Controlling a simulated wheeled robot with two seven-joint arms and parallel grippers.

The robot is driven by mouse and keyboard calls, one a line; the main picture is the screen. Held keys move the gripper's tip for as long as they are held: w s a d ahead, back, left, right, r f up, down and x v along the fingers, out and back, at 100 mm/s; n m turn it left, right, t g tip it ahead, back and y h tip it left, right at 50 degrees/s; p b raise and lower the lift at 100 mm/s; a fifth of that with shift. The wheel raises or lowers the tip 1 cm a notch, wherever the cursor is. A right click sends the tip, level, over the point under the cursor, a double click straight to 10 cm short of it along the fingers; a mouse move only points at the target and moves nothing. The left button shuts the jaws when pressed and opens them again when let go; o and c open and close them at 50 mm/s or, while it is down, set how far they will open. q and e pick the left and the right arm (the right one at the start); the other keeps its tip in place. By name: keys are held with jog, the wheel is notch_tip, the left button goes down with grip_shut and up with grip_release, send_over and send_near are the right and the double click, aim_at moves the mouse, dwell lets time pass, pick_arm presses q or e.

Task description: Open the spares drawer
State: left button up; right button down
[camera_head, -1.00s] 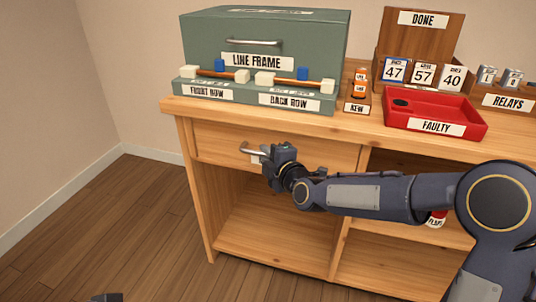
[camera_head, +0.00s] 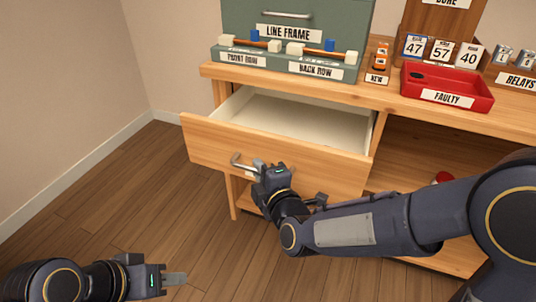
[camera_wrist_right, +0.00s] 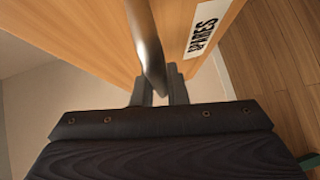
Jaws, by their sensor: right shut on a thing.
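The spares drawer (camera_head: 270,150) is a wooden drawer under the bench top, pulled well out, with its pale, empty-looking inside showing. Its metal handle (camera_head: 240,163) is on the front; the handle also shows in the right wrist view (camera_wrist_right: 147,45), with the SPARES label (camera_wrist_right: 204,27) beside it. My right gripper (camera_head: 257,169) is shut on the handle, and its fingers show around the bar in the right wrist view (camera_wrist_right: 162,88). My left gripper (camera_head: 174,280) is low at the bottom left, over the floor, away from the drawer; its finger gap cannot be made out.
The bench top carries the green line frame (camera_head: 300,30), a red faulty tray (camera_head: 447,99), number cards (camera_head: 440,51) and a KEW holder (camera_head: 377,79). An open shelf lies right of the drawer. Floor (camera_head: 140,190) to the left is clear.

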jog(key=shift+s+a+p, duration=0.1)
jog(key=shift+s+a, duration=0.1)
jog(key=shift+s, duration=0.5)
jog(key=shift+s+a+p, duration=0.1)
jog(key=shift+s+a, duration=0.15)
jog(key=shift+s, duration=0.45)
jog(key=shift+s+a+p, duration=0.1)
jog(key=shift+s+a, duration=0.1)
jog(key=shift+s, duration=0.5)
jog(key=c, duration=1.5)
grip_release()
jog(key=shift+o, duration=0.2)
jog(key=p+v, duration=0.2)
jog(key=v, duration=0.5)
jog(key=shift+s+d, duration=0.2)
jog(key=shift+s, duration=0.15)
